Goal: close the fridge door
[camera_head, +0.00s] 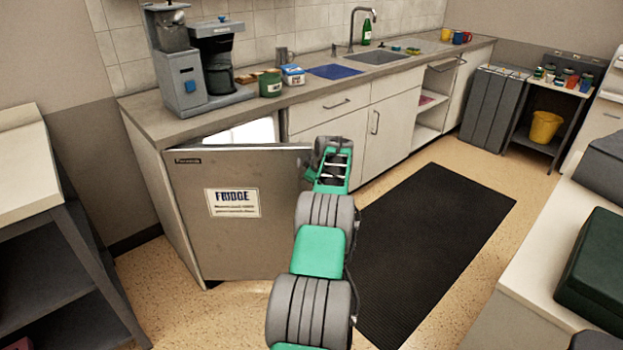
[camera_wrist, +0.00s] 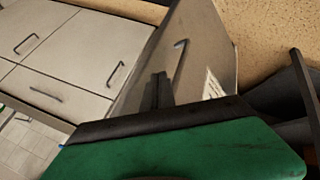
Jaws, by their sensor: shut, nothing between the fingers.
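The fridge door (camera_head: 238,240) is grey with a white FRIDGE label and stands partly open under the left end of the counter. A bright strip of the fridge interior (camera_head: 246,133) shows above its top edge. My green and black gripper (camera_head: 322,150) is at the door's free right edge in the head view. In the wrist view the fingers (camera_wrist: 161,88) are together and empty in front of the door (camera_wrist: 195,50). The door's handle (camera_wrist: 181,56) shows just to the right of them. I cannot tell whether the fingers touch the door.
A counter (camera_head: 215,107) with a coffee machine (camera_head: 188,75) is above the fridge. A dark mat (camera_head: 430,240) covers the floor on the right. A shelf unit (camera_head: 60,270) stands at left and a side counter (camera_head: 535,285) at right.

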